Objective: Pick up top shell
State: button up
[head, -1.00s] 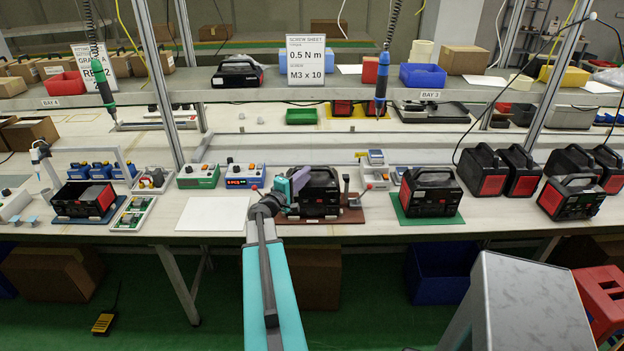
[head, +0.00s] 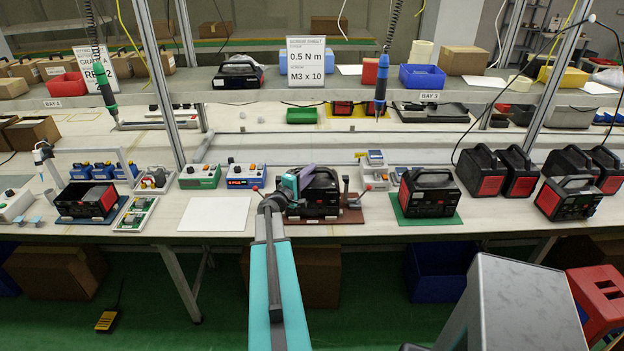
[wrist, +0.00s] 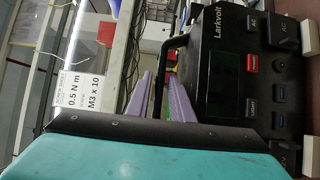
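The top shell (head: 322,193) appears to be the black upper casing with a carry handle, on the unit on the brown mat at the bench's front middle. In the wrist view, its front (wrist: 225,80) fills the right side, with "Larkvolt" lettering, a dark display and several buttons. My gripper (head: 302,178) is at the shell's upper left. In the wrist view, my gripper's purple fingers (wrist: 160,76) stand apart, with the black handle bar showing between them. The handle's far side and any finger contact are hidden.
A small stand (head: 350,192) is close right of the unit. A similar black unit (head: 430,192) sits on a green mat further right. A white sheet (head: 214,214) lies to the left, and a blue control box (head: 245,175) behind left. A shelf (head: 250,96) and a hanging screwdriver (head: 380,92) are above.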

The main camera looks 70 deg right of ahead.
jog(key=shift+p+x, duration=0.35)
jog(key=shift+x, duration=0.65)
grip_shut()
